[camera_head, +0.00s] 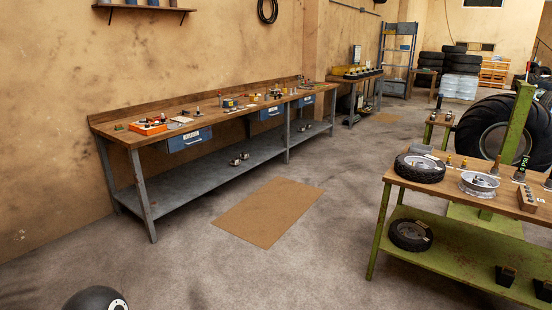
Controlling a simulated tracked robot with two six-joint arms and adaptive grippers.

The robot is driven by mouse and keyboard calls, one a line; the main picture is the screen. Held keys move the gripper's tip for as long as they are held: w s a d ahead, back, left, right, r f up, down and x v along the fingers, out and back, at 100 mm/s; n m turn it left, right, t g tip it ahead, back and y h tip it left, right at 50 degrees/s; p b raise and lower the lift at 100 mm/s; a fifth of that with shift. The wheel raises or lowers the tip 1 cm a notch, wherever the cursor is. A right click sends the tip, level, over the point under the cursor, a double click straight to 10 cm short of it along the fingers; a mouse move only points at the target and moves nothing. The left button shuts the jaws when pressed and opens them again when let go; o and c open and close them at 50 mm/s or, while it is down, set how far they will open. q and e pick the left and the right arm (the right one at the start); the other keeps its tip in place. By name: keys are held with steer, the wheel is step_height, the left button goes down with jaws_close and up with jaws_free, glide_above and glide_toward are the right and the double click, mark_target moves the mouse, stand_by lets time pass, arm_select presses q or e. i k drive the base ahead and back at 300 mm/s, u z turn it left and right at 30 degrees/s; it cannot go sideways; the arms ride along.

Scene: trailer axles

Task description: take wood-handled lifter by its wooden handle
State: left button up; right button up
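I cannot make out a wood-handled lifter for certain in the head view. The long wooden workbench (104,125) against the left wall carries several small tools and parts, too small to tell apart at this distance. An orange tray (149,127) with small items sits at its near end. A green-framed bench (376,226) at the right holds a small tyre (419,168), a bare metal wheel rim (479,184) and several small upright pieces. Neither of my grippers shows. A dark rounded part at the bottom left seems to be my own arm.
A brown mat (268,212) lies on the open concrete floor between the two benches. Blue drawers (190,139) hang under the long bench, above a grey lower shelf (190,188). A large tyre (487,128) stands at the right. Stacked tyres (461,65) and a blue rack (396,60) stand far back.

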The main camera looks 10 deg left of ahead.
mark_target(148, 119)
steer(key=u, duration=0.05)
steer(key=i, duration=1.5)
steer(key=u, duration=0.25)
steer(key=i, duration=1.65)
steer(key=u, duration=0.5)
steer(key=i, duration=1.65)
steer(key=u, duration=0.5)
steer(key=i, duration=1.1)
steer(key=u, duration=0.2)
